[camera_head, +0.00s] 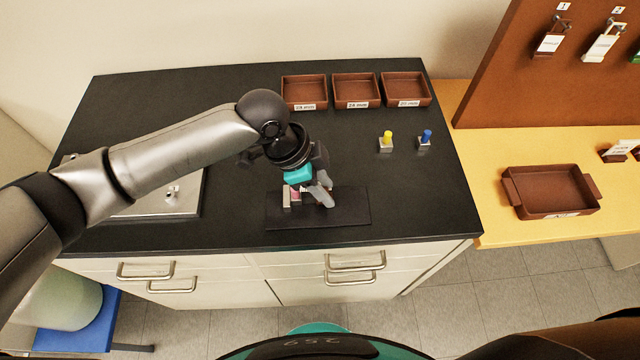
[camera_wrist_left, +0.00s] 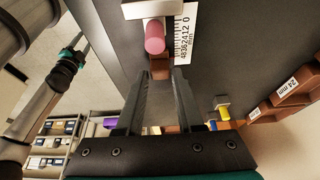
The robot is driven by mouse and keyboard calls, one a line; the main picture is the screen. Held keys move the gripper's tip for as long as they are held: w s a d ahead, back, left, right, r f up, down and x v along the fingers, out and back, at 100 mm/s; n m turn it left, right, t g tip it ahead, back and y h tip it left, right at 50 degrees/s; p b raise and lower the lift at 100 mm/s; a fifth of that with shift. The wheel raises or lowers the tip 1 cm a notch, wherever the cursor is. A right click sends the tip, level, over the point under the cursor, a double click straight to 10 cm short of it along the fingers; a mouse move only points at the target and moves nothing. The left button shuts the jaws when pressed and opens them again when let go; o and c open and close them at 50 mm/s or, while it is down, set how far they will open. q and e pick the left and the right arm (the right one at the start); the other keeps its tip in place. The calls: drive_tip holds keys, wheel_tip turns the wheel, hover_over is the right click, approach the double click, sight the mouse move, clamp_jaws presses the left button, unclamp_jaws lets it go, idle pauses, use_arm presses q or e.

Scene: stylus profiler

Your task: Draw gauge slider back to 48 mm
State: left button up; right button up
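The gauge (camera_head: 292,196) sits on a dark mat (camera_head: 350,208) near the front of the black bench. In the left wrist view it shows a pale block (camera_wrist_left: 147,9), a pink cylinder (camera_wrist_left: 154,37) and a white scale strip (camera_wrist_left: 184,32) marked 0 to 48 mm. A brown piece (camera_wrist_left: 160,68), possibly the slider, lies just past the cylinder. My left gripper (camera_head: 326,197) is low over the mat, right of the pink cylinder. Its fingers (camera_wrist_left: 160,85) are apart, with the brown piece appearing between or just beyond their tips. Contact cannot be told. My right gripper is not visible.
Three brown labelled trays (camera_head: 356,91) stand at the back of the bench. A yellow-topped (camera_head: 387,140) and a blue-topped block (camera_head: 425,139) stand at right. A metal plate (camera_head: 185,195) lies left under my arm. A brown tray (camera_head: 550,192) sits on the yellow table.

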use_arm(q)
drive_tip(key=o, duration=0.3)
drive_tip(key=shift+o, duration=0.2)
drive_tip(key=p+v, duration=0.2)
drive_tip(key=v, duration=1.3)
drive_tip(key=shift+r, duration=0.15)
